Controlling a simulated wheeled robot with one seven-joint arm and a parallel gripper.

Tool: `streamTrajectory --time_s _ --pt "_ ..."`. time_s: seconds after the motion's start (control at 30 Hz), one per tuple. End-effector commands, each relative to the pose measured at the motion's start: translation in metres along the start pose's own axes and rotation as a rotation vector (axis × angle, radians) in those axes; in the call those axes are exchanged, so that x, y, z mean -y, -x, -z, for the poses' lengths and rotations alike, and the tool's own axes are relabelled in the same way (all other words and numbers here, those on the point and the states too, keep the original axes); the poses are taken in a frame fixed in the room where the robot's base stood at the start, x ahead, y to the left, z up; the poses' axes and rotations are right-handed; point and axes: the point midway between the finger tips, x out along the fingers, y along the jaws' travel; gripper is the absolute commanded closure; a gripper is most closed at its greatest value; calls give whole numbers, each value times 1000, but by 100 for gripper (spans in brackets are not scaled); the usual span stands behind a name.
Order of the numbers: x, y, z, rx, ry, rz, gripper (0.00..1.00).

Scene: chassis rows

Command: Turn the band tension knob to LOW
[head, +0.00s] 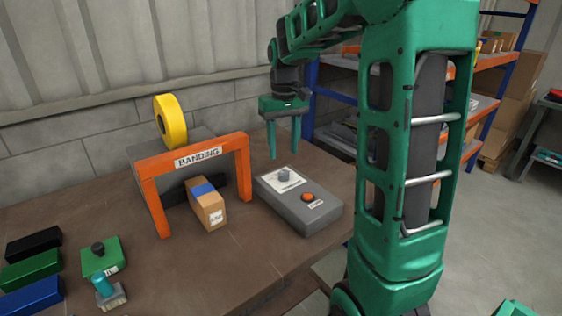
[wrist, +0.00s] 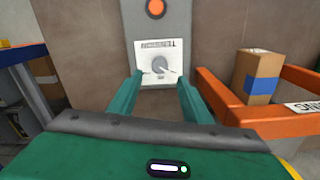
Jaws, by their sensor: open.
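The band tension knob (head: 284,175) is a small grey dial on a white label plate on the grey control box (head: 315,216). In the wrist view the knob (wrist: 159,66) lies ahead, between my fingertips in the picture, with a pointer line towards its lower right. The label text appears upside down there and I cannot read the settings. My gripper (head: 284,153) is open and empty, its green fingers pointing down, above and behind the box in the head view. Its fingers (wrist: 160,95) also show in the wrist view, apart from the knob.
An orange button (head: 307,198) is on the same box. The orange BANDING frame (head: 198,155) stands to the left, with a cardboard box (head: 208,206) under it and a yellow roll (head: 170,121) behind.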

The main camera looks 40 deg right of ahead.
Motion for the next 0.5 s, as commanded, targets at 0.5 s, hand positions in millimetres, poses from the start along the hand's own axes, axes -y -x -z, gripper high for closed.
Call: streamTrajectory --time_s 0.5 --pt "0 30 0 0 0 0 55"
